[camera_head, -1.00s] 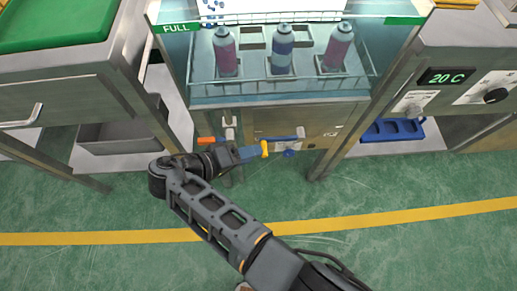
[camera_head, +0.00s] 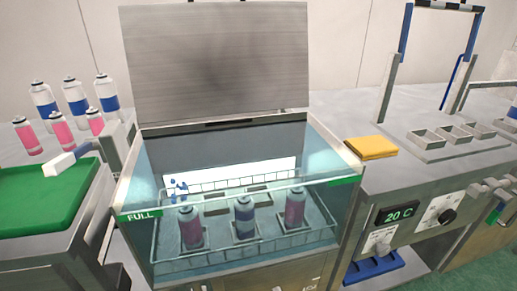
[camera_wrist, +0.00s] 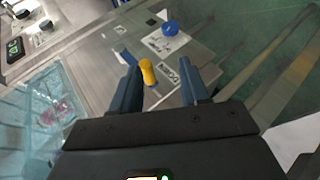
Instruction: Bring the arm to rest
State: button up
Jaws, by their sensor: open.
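My gripper (camera_wrist: 158,68) shows only in the wrist view, with its two dark blue fingers apart. A yellow handle (camera_wrist: 147,72) on the metal front panel (camera_wrist: 205,45) appears between the fingertips, nearer the left one. I cannot tell whether a finger touches it. Nothing is seen clamped in the jaws. My arm is outside the head view.
A water bath (camera_head: 330,215) marked FULL has its lid (camera_head: 215,65) raised and several cans standing inside, one of them a blue-banded can (camera_head: 244,217). A green tray (camera_head: 40,205) is left; a bench with a 20 C display (camera_head: 398,213) is right. A blue knob (camera_wrist: 170,28) is on the panel.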

jog(key=s+d+f+g+y+p, duration=0.25)
jog(key=s+d+f+y, duration=0.25)
jog(key=s+d+f, duration=0.35)
jog(key=s+d+r+m+y+p, duration=0.1)
jog(key=s+d+r+y+p, duration=0.15)
jog(key=s+d+y, duration=0.4)
jog(key=s+d+r+m+t+h+p, duration=0.1)
jog(key=s+d+r+t, duration=0.2)
jog(key=r, duration=1)
jog(key=s+d+r+m+t+h+p, duration=0.1)
jog(key=s+d+r+m+t, duration=0.1)
jog(key=d+r, duration=0.5)
jog(key=s+d+r+m+t+h+p, duration=0.1)
jog(key=s+d+r+t, duration=0.3)
jog(key=r, duration=1.5)
jog(key=shift+s+d+r+m+t+p, duration=0.35)
jog(key=shift+s+d+m, duration=0.35)
jog(key=shift+s, duration=0.3)
